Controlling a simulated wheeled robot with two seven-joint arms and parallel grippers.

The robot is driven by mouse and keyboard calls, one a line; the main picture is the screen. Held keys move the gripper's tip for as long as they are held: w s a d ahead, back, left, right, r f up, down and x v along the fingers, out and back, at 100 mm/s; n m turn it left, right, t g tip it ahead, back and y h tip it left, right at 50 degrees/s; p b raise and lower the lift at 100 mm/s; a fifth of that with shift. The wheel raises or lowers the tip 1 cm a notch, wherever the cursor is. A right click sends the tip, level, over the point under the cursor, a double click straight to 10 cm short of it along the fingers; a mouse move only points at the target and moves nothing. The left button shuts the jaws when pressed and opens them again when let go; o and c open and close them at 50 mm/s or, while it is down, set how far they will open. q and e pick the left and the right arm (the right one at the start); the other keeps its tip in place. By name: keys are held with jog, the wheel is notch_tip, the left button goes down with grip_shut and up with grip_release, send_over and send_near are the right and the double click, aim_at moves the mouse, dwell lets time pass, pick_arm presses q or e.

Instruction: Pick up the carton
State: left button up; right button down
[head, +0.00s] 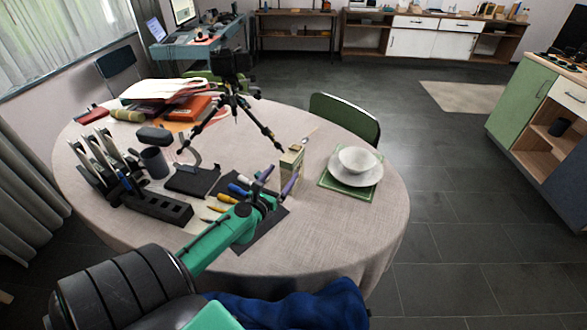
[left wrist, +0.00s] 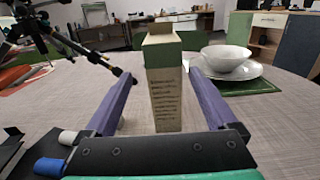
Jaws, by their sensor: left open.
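The carton (head: 290,166) stands upright on the round table, right of the tripod and left of the bowl. In the left wrist view the carton (left wrist: 164,85), green and beige with printed text, stands between the two purple fingers. My left gripper (head: 277,180) reaches over the table from the front with its fingers open on either side of the carton. In the left wrist view the left gripper (left wrist: 160,100) shows a gap between each finger and the carton. The carton's lower end is partly hidden by the gripper body. My right gripper is not in view.
A black tripod (head: 234,95) stands behind the carton, one leg coming close to it. A white bowl (head: 357,159) on a plate and green mat is to the right. Tools on a dark mat (head: 262,238) lie under my arm. The table's right front (head: 345,225) is clear.

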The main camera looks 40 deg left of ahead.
pick_arm(q)
jog(key=x, duration=0.7)
jog(key=shift+d+r, duration=0.1)
jog(key=shift+d, duration=0.15)
jog(key=shift+r, duration=0.1)
grip_shut()
